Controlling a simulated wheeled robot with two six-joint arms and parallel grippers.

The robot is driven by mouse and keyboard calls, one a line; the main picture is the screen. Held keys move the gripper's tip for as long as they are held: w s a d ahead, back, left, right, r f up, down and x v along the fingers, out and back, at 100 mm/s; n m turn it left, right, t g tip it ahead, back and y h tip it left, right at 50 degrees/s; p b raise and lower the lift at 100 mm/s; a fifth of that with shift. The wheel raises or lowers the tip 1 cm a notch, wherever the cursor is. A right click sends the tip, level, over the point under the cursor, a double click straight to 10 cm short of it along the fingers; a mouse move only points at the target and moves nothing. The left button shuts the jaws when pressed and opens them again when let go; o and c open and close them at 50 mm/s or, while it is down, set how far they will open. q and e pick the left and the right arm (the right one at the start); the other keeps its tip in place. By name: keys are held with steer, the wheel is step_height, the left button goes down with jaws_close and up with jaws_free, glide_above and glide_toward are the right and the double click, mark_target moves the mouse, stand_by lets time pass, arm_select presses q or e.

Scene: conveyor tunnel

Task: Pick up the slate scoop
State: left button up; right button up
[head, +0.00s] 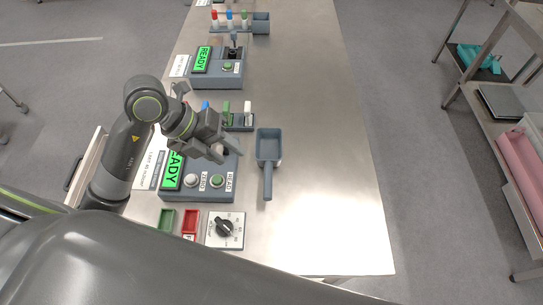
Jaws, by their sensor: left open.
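The slate scoop (268,150) lies on the metal table, its square pan toward the back and its handle pointing toward the front. It is to the right of the device with the green READY screen. My left gripper (230,155) is open and empty, with its fingers over that device, just left of the scoop's pan. It looks apart from the scoop. My right gripper is not in view.
The READY device (198,184) has two round buttons. Green and red trays (190,222) and a dial box (225,231) stand in front. Coloured bottles stand in a rack (240,127) behind. A second device (216,75) is farther back. The table (325,170) right of the scoop is clear.

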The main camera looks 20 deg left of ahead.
mark_target(266, 178)
arm_select(q)
steer(key=x, duration=1)
steer(key=shift+d+f, duration=0.25)
steer(key=shift+f, duration=0.05)
steer(key=shift+w+d+f+p, duration=0.2)
steer(key=shift+d+f+p, duration=0.1)
steer(key=shift+f+p, duration=0.15)
steer(key=p+x, duration=0.1)
steer(key=x, duration=0.3)
steer(key=shift+w+f, duration=0.1)
steer(key=shift+w, duration=0.05)
jaws_close()
